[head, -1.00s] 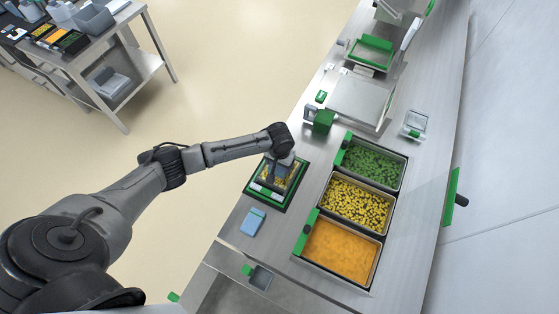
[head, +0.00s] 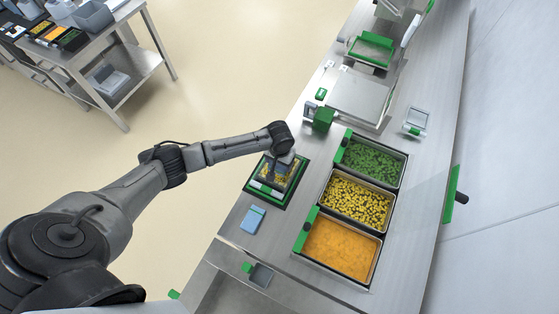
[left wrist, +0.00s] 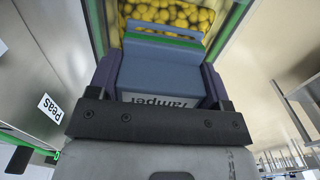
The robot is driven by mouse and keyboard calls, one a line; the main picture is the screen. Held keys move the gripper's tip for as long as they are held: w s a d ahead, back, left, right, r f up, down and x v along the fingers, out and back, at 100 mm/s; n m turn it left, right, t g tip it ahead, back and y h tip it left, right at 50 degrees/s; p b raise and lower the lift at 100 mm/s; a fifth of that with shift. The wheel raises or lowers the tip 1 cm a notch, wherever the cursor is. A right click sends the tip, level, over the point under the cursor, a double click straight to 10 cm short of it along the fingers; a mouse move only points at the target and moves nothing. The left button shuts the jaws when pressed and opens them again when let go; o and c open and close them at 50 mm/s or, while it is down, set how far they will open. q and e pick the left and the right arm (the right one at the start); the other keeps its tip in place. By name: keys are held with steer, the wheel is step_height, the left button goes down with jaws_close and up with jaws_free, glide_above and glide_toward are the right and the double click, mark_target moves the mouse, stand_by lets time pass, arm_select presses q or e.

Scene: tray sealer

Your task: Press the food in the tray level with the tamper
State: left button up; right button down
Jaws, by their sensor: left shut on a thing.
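The tray (head: 261,187) sits on a green-edged mat at the counter's left edge, with yellow food (head: 268,175) in it. My left gripper (head: 280,160) is over the tray, pointing down. In the left wrist view, my left gripper (left wrist: 160,85) is shut on the blue-grey tamper (left wrist: 160,72), which is labelled "Tamper". The tamper's lower edge with its green strip is over the yellow food (left wrist: 175,14). Whether its face touches the food cannot be told. My right gripper is not in view.
Pans of green (head: 372,163), yellow (head: 355,202) and orange food (head: 340,250) stand right of the tray. A blue block (head: 253,220) lies just in front of it. A green block (head: 322,119) and a steel machine (head: 358,98) stand behind.

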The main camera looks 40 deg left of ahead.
arm_select(q)
steer(key=shift+f, duration=0.3)
stand_by(1.1)
steer(key=shift+f+p, duration=0.1)
steer(key=shift+p, duration=0.25)
stand_by(0.6)
steer(key=shift+s+f, duration=0.1)
stand_by(0.6)
step_height(320, 180, up, 3)
steer(key=p, duration=0.3)
steer(key=shift+p, duration=0.35)
step_height(320, 180, up, 5)
steer(key=p, duration=0.5)
steer(key=shift+f, duration=0.1)
